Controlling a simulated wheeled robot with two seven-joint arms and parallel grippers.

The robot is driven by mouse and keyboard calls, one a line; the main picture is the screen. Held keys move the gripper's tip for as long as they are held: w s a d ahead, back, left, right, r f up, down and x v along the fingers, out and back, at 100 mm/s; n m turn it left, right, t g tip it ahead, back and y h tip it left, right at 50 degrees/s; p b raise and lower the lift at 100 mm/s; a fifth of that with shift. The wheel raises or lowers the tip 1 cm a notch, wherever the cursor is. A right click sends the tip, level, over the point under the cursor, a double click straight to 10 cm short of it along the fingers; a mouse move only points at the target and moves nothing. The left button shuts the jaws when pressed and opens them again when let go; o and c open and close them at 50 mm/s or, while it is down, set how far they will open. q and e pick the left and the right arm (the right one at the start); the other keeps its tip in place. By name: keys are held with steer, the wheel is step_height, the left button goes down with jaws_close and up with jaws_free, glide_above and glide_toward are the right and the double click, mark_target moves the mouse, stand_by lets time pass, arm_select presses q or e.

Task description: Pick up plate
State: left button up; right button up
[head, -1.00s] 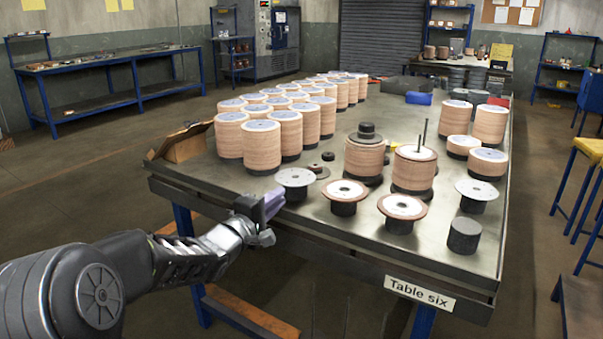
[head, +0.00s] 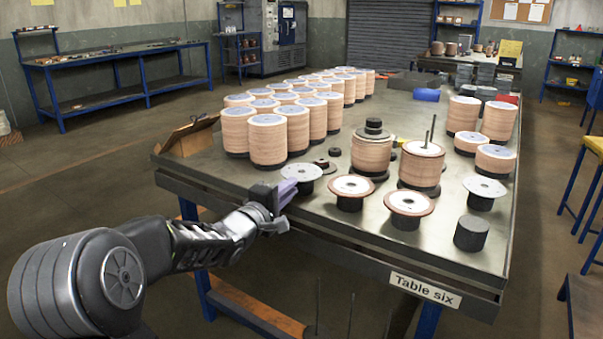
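Several round plates rest on black stands along the table's near side. A bare silver plate (head: 301,172) is at the left, two plates with brown rims (head: 351,186) (head: 409,202) are in the middle, and another silver plate (head: 485,186) is at the right. My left gripper (head: 288,192) is at the table's near left edge, just in front of and left of the leftmost silver plate. Its purple finger pad points towards that plate and overlaps its stand in the picture. I cannot tell whether they touch or how far the fingers are apart. My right gripper is out of view.
The table (head: 330,232) carries many tall stacks of tan discs (head: 268,142) at the back left and more at the right (head: 463,115). Two stacks stand close behind the plates, one with thin upright rods (head: 430,130). A black cylinder (head: 472,233) stands near the front right.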

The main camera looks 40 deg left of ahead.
mark_target(300, 181)
arm_select(q)
steer(key=w, duration=0.4)
steer(key=shift+a+f+b, duration=0.1)
steer(key=shift+f+b, duration=0.15)
steer(key=shift+b, duration=0.1)
steer(key=shift+w, duration=0.55)
steer(key=shift+c, duration=0.2)
jaws_close()
stand_by(0.8)
steer(key=shift+r, duration=0.15)
step_height(300, 181, up, 10)
steer(key=p, duration=0.3)
